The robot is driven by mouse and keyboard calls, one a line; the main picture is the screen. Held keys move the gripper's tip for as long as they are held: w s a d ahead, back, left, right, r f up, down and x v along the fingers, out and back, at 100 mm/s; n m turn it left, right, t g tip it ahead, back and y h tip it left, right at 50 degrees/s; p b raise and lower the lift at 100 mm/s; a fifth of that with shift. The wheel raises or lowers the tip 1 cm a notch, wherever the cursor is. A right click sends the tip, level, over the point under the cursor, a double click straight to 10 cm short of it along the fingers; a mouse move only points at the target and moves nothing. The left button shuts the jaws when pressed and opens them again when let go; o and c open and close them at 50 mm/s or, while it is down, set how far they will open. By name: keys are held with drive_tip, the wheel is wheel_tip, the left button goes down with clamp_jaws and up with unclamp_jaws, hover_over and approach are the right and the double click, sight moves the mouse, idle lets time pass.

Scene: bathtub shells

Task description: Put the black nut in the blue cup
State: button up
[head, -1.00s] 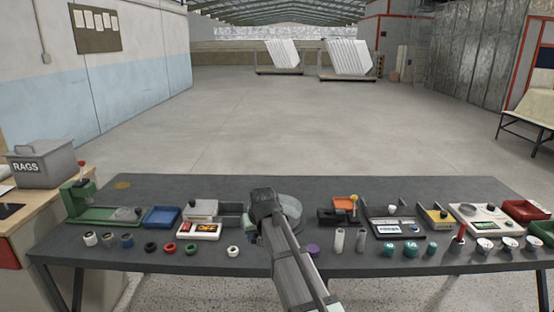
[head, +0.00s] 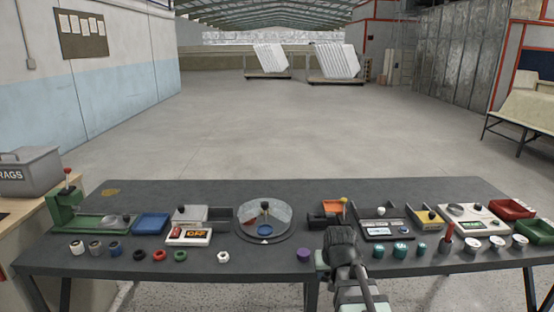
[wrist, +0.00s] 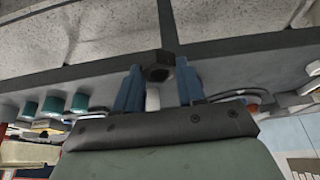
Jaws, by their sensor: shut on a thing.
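My gripper (wrist: 157,85) shows in the wrist view with two blue fingers shut on a black hex nut (wrist: 158,66), its hole facing the camera. In the head view my gripper is near the table's front edge, right of centre; my arm hides its fingers and the nut. A small blue cup-like cylinder (head: 114,249) stands at the front left of the table, beside a grey one and a white one. It may be the blue cup; its inside is too small to make out. My gripper is far to its right.
A round divided tray (head: 265,235) is at mid-table. A blue bin (head: 151,223) stands at the left. Black (head: 140,254), red, green and white rings line the front edge. A purple piece (head: 303,254) and teal cylinders (head: 378,251) flank my arm.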

drive_tip(key=shift+n, duration=0.3)
drive_tip(key=shift+w+d, duration=0.1)
drive_tip(key=shift+d, duration=0.1)
drive_tip(key=d, duration=0.7)
drive_tip(key=w+d+r+m, duration=0.1)
drive_tip(key=w+d+r, duration=0.2)
drive_tip(key=w+d, duration=0.85)
drive_tip(key=r+n, duration=0.1)
drive_tip(key=n, duration=0.1)
hover_over(304, 213)
drive_tip(key=s, duration=0.1)
drive_tip(key=shift+y, duration=0.3)
drive_tip(key=shift+s+d+f, duration=0.1)
drive_tip(key=shift+f, duration=2.15)
drive_tip(key=shift+s+d+f, duration=0.1)
drive_tip(key=shift+f, duration=2.1)
drive_tip(key=shift+f, duration=0.15)
